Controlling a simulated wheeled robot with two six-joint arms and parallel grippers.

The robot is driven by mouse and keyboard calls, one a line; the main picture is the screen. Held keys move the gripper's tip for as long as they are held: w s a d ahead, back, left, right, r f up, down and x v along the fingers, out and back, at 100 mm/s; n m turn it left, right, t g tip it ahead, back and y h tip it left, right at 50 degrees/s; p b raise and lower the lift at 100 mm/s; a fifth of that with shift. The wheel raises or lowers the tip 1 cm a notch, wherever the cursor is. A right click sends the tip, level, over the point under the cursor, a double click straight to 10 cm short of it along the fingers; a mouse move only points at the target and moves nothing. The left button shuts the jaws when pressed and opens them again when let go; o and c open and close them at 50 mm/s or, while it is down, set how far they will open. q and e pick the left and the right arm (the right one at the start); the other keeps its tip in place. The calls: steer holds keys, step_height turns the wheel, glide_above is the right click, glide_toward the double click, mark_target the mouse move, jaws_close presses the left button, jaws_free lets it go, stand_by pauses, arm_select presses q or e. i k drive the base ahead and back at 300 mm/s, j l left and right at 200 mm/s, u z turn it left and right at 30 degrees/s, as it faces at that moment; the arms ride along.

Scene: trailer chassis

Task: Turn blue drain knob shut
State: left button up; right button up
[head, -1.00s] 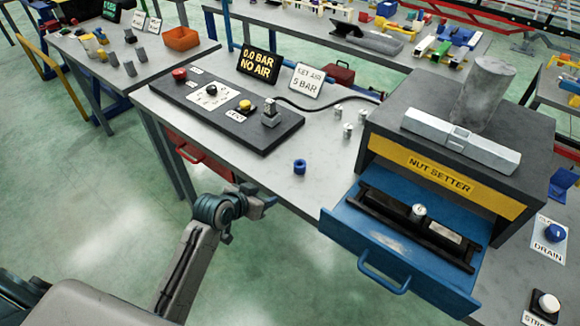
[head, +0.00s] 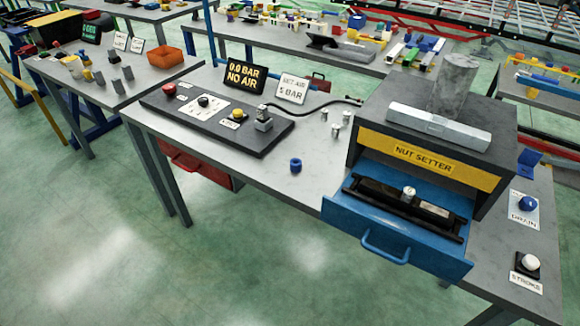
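The blue drain knob (head: 528,203) sits on a white card marked DRAIN (head: 523,218) at the right end of the workbench, right of the nut setter. Its exact turn angle is too small to read. The black display (head: 243,77) at the back of the bench reads 0.0 BAR, NO AIR. Neither of my grippers is in the head view.
The nut setter (head: 408,157) has its blue drawer (head: 385,255) pulled out over the front edge. A white knob (head: 530,262) marked STROKE stands in front of the drain knob. A control panel (head: 215,118) and a small blue ring (head: 296,165) lie left. Floor in front is clear.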

mark_target(527, 204)
steer(key=z, duration=1.5)
steer(key=l+z, duration=0.1)
